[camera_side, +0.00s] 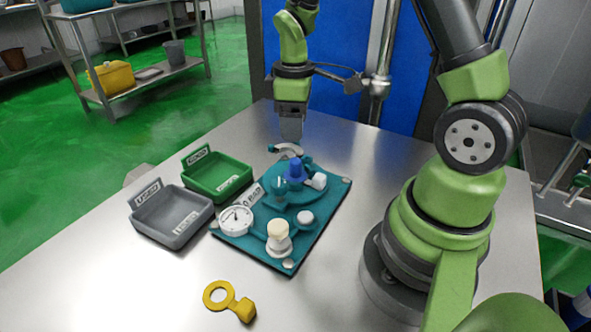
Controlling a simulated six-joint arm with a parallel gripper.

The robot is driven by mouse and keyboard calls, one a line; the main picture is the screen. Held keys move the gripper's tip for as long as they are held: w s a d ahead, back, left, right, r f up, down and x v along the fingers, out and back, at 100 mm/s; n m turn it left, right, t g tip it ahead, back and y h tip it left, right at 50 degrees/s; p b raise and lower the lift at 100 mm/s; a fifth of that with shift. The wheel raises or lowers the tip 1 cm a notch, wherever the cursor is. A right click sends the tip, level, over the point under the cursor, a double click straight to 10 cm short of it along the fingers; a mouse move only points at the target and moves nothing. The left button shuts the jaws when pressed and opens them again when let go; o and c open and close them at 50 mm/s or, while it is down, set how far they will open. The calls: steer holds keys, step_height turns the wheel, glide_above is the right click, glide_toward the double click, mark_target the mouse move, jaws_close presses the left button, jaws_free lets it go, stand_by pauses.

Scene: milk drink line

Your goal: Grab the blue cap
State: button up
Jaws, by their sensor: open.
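The blue cap (295,169) stands upright on the teal fixture board (322,212), toward its back half. My gripper (291,136) points down above and behind the cap, apart from it. It is open and holds nothing that I can see. The gap between its fingers is hard to make out from this side.
A white gauge (236,220) and a cream-topped white fitting (278,238) sit on the board. A green bin (233,192) and a grey bin (184,238) stand to the left. A yellow ring tool (230,300) lies in front. The front left table is clear.

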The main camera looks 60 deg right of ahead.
mark_target(296, 161)
steer(key=f, duration=0.9)
steer(key=shift+s+a, duration=0.2)
steer(key=shift+s, duration=0.05)
jaws_close()
